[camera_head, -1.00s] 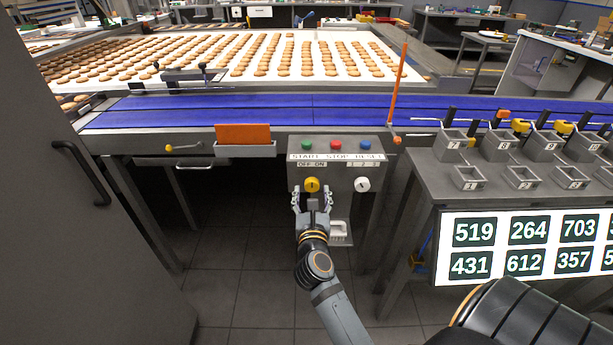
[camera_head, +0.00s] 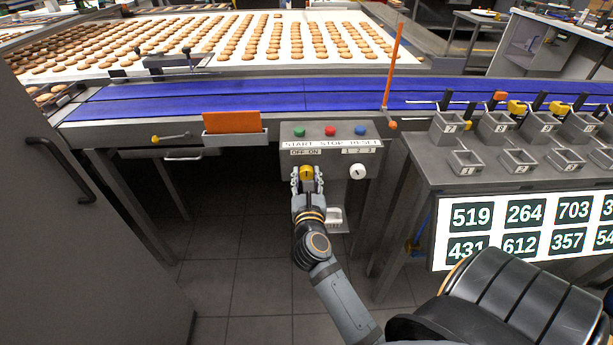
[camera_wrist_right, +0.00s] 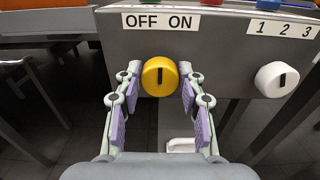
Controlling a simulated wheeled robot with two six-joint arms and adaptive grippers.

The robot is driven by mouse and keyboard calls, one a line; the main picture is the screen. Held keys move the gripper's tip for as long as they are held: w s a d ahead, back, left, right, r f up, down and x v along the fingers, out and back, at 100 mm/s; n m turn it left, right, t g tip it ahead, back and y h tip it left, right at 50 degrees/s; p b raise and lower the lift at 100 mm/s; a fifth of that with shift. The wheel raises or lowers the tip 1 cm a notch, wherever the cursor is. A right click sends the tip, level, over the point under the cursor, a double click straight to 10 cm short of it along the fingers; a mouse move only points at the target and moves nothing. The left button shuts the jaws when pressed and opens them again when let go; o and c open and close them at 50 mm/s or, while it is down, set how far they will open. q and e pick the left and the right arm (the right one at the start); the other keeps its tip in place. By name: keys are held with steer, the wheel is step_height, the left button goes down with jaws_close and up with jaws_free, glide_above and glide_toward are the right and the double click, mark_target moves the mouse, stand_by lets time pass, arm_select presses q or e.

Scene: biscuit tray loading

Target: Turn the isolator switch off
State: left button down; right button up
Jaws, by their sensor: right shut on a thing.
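The isolator switch is a round yellow knob (camera_head: 306,171) on the front of the grey control box (camera_head: 327,158). It also shows in the wrist view (camera_wrist_right: 159,76), under an OFF ON label, with its dark mark standing about upright. My right gripper (camera_head: 307,178) reaches it from below and in front. In the wrist view, the fingertips of my right gripper (camera_wrist_right: 160,82) are shut on the knob's left and right sides. My left gripper is not in view.
A white selector knob (camera_head: 357,172) marked 1 2 3 sits right of the yellow knob. Green, red and blue buttons (camera_head: 330,131) line the box top. A white handle (camera_head: 336,217) lies below. A blue conveyor (camera_head: 300,92) runs behind.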

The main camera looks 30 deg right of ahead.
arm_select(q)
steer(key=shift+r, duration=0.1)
arm_select(e)
steer(key=shift+r+p, duration=0.1)
steer(key=shift+p, duration=0.25)
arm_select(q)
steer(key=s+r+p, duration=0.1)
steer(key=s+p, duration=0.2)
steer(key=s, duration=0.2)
arm_select(e)
steer(key=n, duration=0.3)
steer(key=shift+r, duration=0.15)
steer(key=n+p, duration=0.8)
steer(key=shift+w+a, duration=0.1)
steer(key=n+p, duration=0.2)
steer(key=n, duration=0.1)
steer(key=n+p, duration=0.2)
steer(key=shift+f, duration=0.25)
arm_select(q)
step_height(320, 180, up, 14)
steer(key=p, duration=0.1)
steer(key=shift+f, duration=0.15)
arm_select(e)
steer(key=shift+f+n, duration=0.2)
steer(key=shift+n, duration=0.7)
